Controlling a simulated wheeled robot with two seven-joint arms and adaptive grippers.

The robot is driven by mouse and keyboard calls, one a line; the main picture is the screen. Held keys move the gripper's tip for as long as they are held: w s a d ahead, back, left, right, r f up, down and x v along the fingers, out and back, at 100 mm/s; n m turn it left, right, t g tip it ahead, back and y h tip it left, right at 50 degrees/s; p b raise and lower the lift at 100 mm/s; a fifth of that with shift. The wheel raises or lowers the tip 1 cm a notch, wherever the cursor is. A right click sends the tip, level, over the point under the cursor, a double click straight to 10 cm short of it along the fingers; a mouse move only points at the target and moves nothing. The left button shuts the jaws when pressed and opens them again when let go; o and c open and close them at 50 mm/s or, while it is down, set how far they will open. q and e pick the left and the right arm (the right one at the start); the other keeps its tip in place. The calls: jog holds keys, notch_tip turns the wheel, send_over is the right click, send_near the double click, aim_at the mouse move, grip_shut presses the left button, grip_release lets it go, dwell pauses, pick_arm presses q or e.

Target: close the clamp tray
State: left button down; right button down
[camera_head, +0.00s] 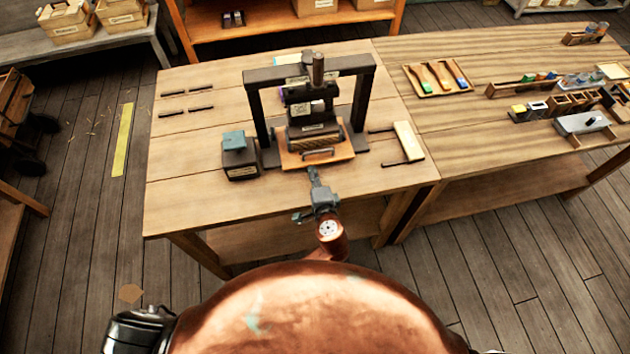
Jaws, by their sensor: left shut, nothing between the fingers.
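The handwheel press (368,88) stands on the wooden table, with a dark frame and an upright post in the middle. The clamp tray (341,151) is an orange-brown board at the foot of the press, with a dark bar handle (318,152) on its front side. Part of the tray sticks out toward me, and a dark block sits over its back part. My left gripper (313,171) is just in front of the tray's front edge, below the handle in the picture. Its fingers are shut with nothing between them. I cannot tell whether it touches the tray. My right gripper is not in view.
A dark box with a blue top (234,140) stands left of the tray. A pale board with dark rods (408,141) lies to the right. Several dark bars lie at the back left. The right table holds a tool tray (424,92) and small bins. The left front tabletop is clear.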

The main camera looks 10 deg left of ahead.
aim_at(310, 162)
pick_arm(q)
jog(key=shift+w, duration=0.2)
jog(key=w, duration=0.1)
jog(key=w+a, duration=0.1)
jog(key=w, duration=0.2)
jog(key=shift+w+a, duration=0.2)
jog(key=shift+a, duration=0.05)
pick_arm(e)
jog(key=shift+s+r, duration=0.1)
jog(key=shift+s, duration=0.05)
pick_arm(q)
jog(key=shift+s, duration=0.15)
jog(key=shift+s+d+p, duration=0.15)
jog(key=shift+s+p, duration=0.15)
jog(key=shift+s, duration=0.05)
jog(key=v, duration=0.5)
jog(key=p+v, duration=0.1)
jog(key=v, duration=0.1)
jog(key=shift+s+f, duration=0.3)
jog(key=shift+f, duration=0.05)
jog(key=v, duration=0.5)
jog(key=shift+s+d+r, duration=0.1)
jog(key=shift+s+d, duration=0.05)
jog(key=shift+s, duration=0.1)
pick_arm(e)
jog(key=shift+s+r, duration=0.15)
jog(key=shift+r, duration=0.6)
